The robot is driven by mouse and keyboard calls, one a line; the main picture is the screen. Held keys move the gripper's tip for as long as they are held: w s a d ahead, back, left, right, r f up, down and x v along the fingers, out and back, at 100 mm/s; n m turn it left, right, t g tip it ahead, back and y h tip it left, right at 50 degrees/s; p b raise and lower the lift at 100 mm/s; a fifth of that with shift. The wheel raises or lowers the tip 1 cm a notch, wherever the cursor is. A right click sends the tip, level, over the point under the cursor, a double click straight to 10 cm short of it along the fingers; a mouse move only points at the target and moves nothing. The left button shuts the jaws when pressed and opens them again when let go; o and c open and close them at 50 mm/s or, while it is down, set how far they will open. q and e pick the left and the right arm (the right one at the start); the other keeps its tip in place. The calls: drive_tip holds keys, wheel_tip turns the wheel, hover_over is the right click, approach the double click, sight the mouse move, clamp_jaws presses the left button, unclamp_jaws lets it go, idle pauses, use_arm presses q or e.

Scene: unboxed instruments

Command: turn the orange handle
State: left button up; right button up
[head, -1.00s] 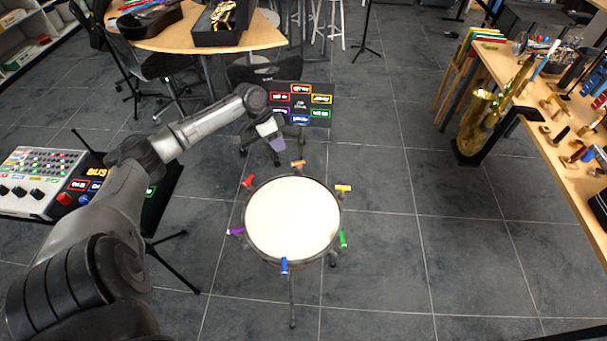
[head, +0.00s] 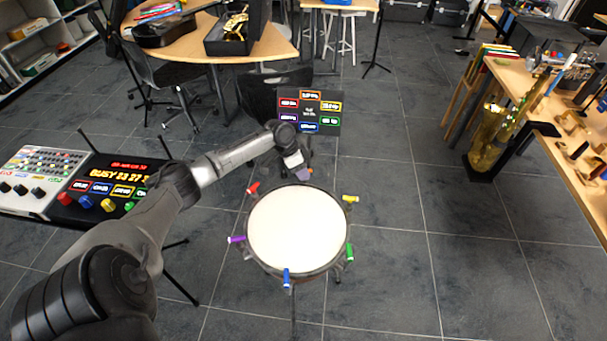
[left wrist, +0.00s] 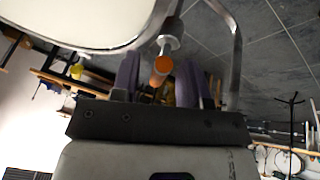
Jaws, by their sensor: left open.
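The drum (head: 297,230) stands on the floor in mid view, with coloured handles around its rim. The orange handle (left wrist: 160,68) shows end-on in the left wrist view, beside the drum's rim. It appears between the two purple fingers of my open left gripper (left wrist: 158,78), with gaps on both sides. In the head view my left gripper (head: 304,173) is at the drum's far edge and hides the orange handle. How deep the handle sits between the fingers is not clear. My right gripper is not in view.
Red (head: 253,188), yellow (head: 350,199), green (head: 350,252), blue (head: 286,277) and purple (head: 236,239) handles ring the drum. A black panel with coloured labels (head: 309,110) stands behind it. A mixer (head: 38,180) is at left, a saxophone (head: 490,140) at right. Floor right of the drum is clear.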

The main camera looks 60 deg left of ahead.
use_arm(q)
drive_tip(key=shift+w+d+f, duration=0.15)
drive_tip(key=shift+w+f, duration=0.05)
drive_tip(key=shift+f, duration=0.3)
clamp_jaws()
